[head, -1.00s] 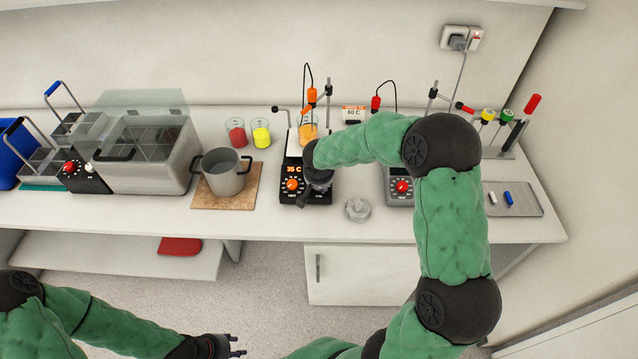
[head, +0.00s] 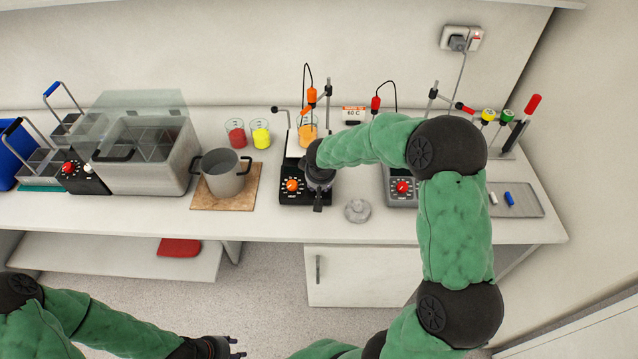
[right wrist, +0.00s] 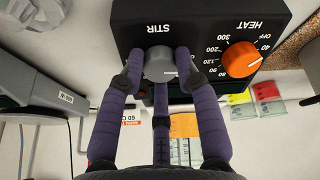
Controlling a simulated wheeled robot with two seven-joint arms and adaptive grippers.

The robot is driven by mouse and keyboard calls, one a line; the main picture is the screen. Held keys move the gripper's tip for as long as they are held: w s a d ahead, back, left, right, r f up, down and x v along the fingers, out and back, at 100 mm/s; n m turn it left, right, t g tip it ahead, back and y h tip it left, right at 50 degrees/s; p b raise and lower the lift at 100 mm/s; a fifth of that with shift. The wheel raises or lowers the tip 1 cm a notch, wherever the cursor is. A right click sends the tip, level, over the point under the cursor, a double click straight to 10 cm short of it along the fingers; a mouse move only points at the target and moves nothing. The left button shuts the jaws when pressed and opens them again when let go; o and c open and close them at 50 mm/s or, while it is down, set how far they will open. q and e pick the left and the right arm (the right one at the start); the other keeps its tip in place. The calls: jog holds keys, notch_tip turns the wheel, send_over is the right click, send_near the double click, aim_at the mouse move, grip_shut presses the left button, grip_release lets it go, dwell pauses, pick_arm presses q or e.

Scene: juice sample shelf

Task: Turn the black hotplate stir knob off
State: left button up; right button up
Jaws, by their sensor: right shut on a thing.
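The black hotplate (head: 291,198) stands on the bench, with its orange heat knob (head: 292,186) in the open. My right gripper (head: 318,192) is over the right part of its front and hides the stir knob in the head view. In the right wrist view the grey stir knob (right wrist: 160,66) sits under the STIR label, with my right gripper's fingers (right wrist: 160,72) closed around it. The orange heat knob (right wrist: 241,60) is beside it. My left gripper (head: 238,346) is low at the bottom of the head view, empty, its fingertips apart.
A beaker of orange liquid (head: 308,132) stands on the hotplate. A grey hotplate (head: 402,202) with a red knob is to the right. A small grey lobed item (head: 357,211) lies between them. A pot (head: 224,180) on a board stands to the left.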

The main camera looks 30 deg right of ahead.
jog(key=shift+s+a+f+n, duration=0.1)
jog(key=shift+s+f+n, duration=0.2)
jog(key=shift+n, duration=0.3)
jog(key=o, duration=1.1)
jog(key=shift+w+r, duration=0.1)
jog(key=shift+r, duration=0.05)
jog(key=shift+r, duration=0.55)
jog(key=v, duration=1.1)
jog(key=shift+f, duration=0.1)
